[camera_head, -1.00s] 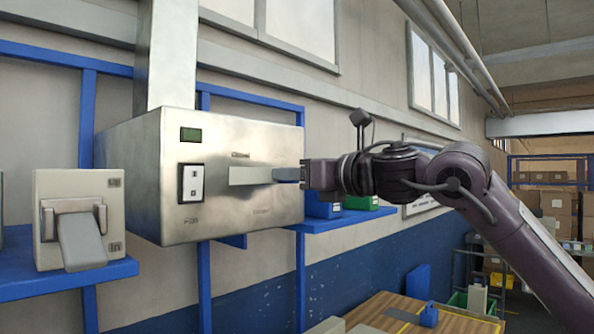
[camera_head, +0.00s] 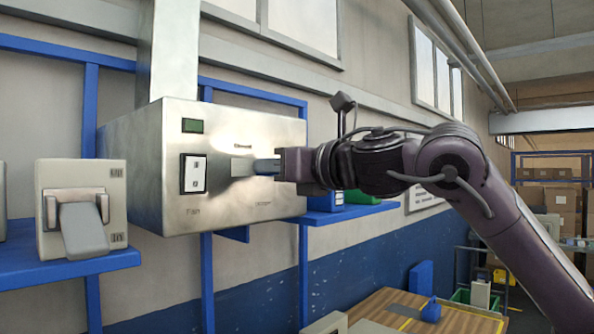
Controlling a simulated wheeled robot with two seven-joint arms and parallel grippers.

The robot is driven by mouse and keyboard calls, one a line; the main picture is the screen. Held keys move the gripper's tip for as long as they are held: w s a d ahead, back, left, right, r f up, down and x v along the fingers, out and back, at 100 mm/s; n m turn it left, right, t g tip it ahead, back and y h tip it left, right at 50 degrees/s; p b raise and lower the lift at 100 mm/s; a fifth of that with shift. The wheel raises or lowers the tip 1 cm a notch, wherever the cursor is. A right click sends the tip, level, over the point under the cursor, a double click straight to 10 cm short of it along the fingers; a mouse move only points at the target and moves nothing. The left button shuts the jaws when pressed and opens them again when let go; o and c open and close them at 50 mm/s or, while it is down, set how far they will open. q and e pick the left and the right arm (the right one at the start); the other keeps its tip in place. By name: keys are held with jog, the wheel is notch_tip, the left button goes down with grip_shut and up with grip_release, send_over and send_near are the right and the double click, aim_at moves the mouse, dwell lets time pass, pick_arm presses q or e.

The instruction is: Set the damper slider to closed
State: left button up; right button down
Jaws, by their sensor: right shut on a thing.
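The damper slider (camera_head: 264,166) is a small bluish-grey tab on the front of a brushed-metal box (camera_head: 228,207). A flat metal strip (camera_head: 241,167) shows just left of the tab on the box front. My right gripper (camera_head: 281,165) comes in from the right and is shut on the tab, hiding part of it. Small markings above and below the strip are too blurred to read surely. My left gripper is out of view.
The box carries a green display (camera_head: 192,126) and a white rocker switch (camera_head: 195,174), left of the slider. A beige lever unit (camera_head: 112,178) stands on a blue shelf (camera_head: 60,270) at left. A wooden-topped table (camera_head: 385,304) is below.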

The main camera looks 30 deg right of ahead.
jog(key=a, duration=0.2)
jog(key=s+a, duration=0.1)
jog(key=shift+s+a, duration=0.1)
jog(key=shift+a, duration=0.25)
jog(key=shift+d+f, duration=0.1)
jog(key=shift+d, duration=0.1)
jog(key=c, duration=1.5)
grip_release()
jog(key=shift+a, duration=0.1)
jog(key=o, duration=0.3)
jog(key=shift+a, duration=0.2)
jog(key=shift+s+d+b, duration=0.35)
jog(key=shift+s, duration=0.05)
jog(key=b+v, duration=0.2)
jog(key=v, duration=0.5)
jog(key=shift+b, duration=0.35)
jog(key=shift+a, duration=0.15)
